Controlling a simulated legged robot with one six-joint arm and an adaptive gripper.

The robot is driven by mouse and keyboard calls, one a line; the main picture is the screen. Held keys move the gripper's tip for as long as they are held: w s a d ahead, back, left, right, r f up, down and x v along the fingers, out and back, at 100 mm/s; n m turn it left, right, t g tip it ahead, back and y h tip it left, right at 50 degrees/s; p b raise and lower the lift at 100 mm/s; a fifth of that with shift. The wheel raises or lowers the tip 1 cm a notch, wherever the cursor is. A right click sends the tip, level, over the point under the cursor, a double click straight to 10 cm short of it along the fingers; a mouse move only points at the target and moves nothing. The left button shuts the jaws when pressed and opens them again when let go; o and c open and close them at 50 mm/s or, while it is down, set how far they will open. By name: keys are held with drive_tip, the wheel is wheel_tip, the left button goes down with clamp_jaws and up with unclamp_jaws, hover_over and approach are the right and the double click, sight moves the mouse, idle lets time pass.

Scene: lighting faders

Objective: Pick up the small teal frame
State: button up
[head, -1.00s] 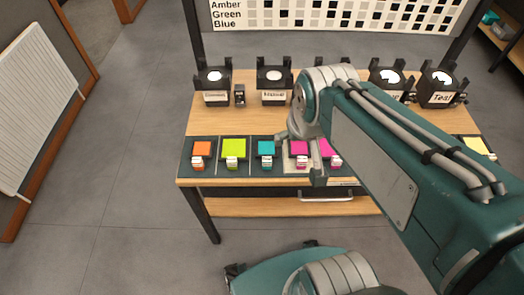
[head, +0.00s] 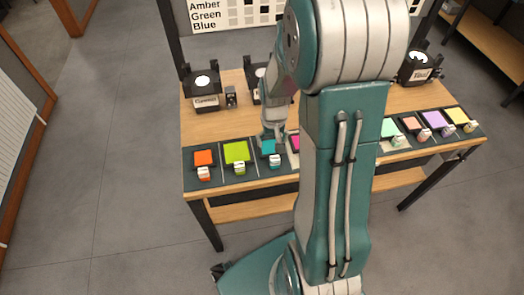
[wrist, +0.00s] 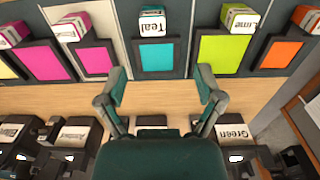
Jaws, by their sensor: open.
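The small teal frame (head: 268,147) is a dark square frame with a teal sheet, lying on the dark strip along the table's front. In the wrist view the teal frame (wrist: 157,58) is centred ahead of my gripper (wrist: 161,84), between and beyond the two spread fingertips. A block labelled "Teal" (wrist: 152,23) stands at its edge. In the head view my gripper (head: 272,133) hangs over the back edge of the teal frame and partly covers it. My gripper is open and empty; whether it touches the frame I cannot tell.
A larger lime frame (head: 236,152) and an orange frame (head: 203,158) lie left of the teal one. A magenta frame (wrist: 95,58) lies on its other side. Black lamp holders (head: 204,90) stand at the table's back. My arm hides the table's middle.

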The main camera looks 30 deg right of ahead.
sight(273, 159)
drive_tip(key=f, duration=0.1)
drive_tip(key=d+f, duration=0.1)
drive_tip(key=f, duration=0.3)
drive_tip(key=shift+s+d, duration=0.1)
drive_tip(key=shift+d, duration=0.3)
drive_tip(key=f, duration=0.1)
drive_tip(key=a+f, duration=0.1)
drive_tip(key=f, duration=0.2)
drive_tip(key=shift+a+f, duration=0.3)
drive_tip(key=shift+f, duration=0.05)
drive_tip(key=shift+d+f, duration=0.15)
drive_tip(key=shift+f, duration=0.15)
drive_tip(key=shift+d+f, duration=0.1)
drive_tip(key=shift+d, duration=0.3)
drive_tip(key=shift+a, duration=0.35)
clamp_jaws()
